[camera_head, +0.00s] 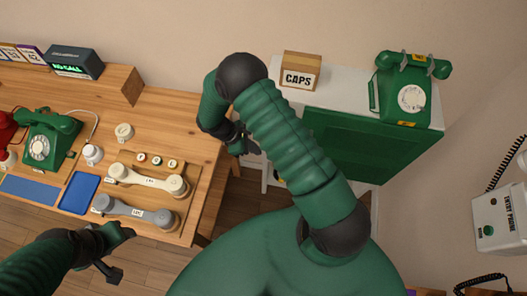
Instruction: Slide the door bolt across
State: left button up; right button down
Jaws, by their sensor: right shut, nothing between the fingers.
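A white cabinet (345,88) with a green door (355,145) stands right of the wooden desk. I cannot make out the bolt; my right arm crosses in front of the door's left side and hides that area. A small yellow spot shows at the arm's edge, too small to identify. My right gripper (246,147) points down between the desk's right end and the cabinet, shut and empty. It is partly hidden behind my forearm, and I cannot tell whether it touches anything. My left gripper (118,252) is at the lower left, in front of the desk's front edge, away from the cabinet.
A green dial phone (410,92) and a CAPS box (301,72) stand on the cabinet. The desk (200,125) holds another green phone (48,140), a tray with handsets (148,180), a blue pad (79,193) and a display box (74,62). A white wall phone (500,220) is at right.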

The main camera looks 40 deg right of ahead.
pick_arm(q)
jog(key=shift+s+d+f, duration=0.15)
jog(key=shift+s+f, duration=0.1)
jog(key=shift+s, duration=0.1)
pick_arm(e)
jog(key=s+a+r+m+t+y, duration=0.1)
jog(key=s+a+r+m+t, duration=0.1)
jog(key=r, duration=0.4)
jog(key=s+a+r+m+t+y, duration=0.2)
jog(key=s+a+r+m, duration=0.1)
jog(key=r+m, duration=0.2)
jog(key=s+a+r+m+t+y, duration=0.2)
jog(key=r+m, duration=0.2)
jog(key=r, duration=0.4)
jog(key=shift+s+a+r, duration=0.15)
jog(key=shift+s+a, duration=0.15)
jog(key=shift+s, duration=0.05)
pick_arm(q)
jog(key=shift+s+d+r, duration=0.1)
jog(key=shift+s, duration=0.1)
pick_arm(e)
jog(key=shift+s+d, duration=0.1)
jog(key=shift+s, duration=0.1)
